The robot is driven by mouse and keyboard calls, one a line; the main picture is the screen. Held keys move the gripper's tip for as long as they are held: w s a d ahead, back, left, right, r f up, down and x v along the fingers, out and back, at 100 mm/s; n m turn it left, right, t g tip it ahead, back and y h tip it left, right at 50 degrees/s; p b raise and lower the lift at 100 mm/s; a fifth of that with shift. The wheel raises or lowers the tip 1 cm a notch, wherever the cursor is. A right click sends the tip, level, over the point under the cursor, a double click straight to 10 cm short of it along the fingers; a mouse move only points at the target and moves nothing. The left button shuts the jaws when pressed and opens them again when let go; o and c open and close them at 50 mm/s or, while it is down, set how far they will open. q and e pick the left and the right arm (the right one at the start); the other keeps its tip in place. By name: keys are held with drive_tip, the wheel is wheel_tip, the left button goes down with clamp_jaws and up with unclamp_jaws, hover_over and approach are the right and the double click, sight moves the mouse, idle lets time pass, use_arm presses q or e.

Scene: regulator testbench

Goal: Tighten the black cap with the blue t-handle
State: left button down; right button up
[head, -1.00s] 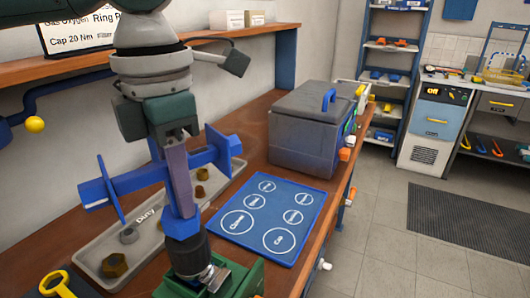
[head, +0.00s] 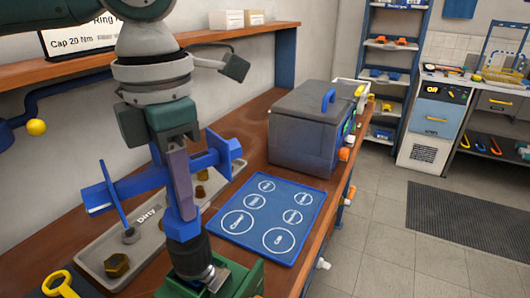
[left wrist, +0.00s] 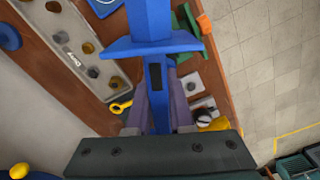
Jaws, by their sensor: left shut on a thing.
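The blue t-handle (head: 136,187) stands upright, with its crossbar running from lower left to upper right. My left gripper (head: 180,190) is shut on it from above; its purple fingers flank the blue part in the left wrist view (left wrist: 157,108). The black cap (head: 190,257) is directly under the handle's blue lower end and appears to touch it. A metal body (head: 216,279) shows below the cap, at the green vise (head: 246,279). The exact contact between handle and cap is partly hidden. My right gripper is out of view.
A grey tray marked Dirty (head: 92,260), with brass and grey nuts, lies left of the handle. A blue mat (head: 262,212) with white outlines lies to the right, before a grey box (head: 305,130). A yellow ring tool (head: 62,284) is at lower left.

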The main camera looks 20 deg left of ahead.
use_arm(q)
drive_tip(key=shift+f+p, duration=0.35)
drive_tip(key=shift+f, duration=0.25)
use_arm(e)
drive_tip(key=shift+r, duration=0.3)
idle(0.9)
use_arm(q)
drive_tip(key=shift+f, duration=0.1)
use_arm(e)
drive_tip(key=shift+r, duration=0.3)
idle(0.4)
use_arm(q)
drive_tip(key=shift+p, duration=0.45)
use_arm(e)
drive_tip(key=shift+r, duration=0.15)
use_arm(q)
drive_tip(key=shift+m, duration=0.4)
drive_tip(key=shift+m+p, duration=0.3)
drive_tip(key=shift+m, duration=0.1)
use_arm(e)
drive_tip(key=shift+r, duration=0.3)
use_arm(q)
drive_tip(key=shift+d, duration=0.1)
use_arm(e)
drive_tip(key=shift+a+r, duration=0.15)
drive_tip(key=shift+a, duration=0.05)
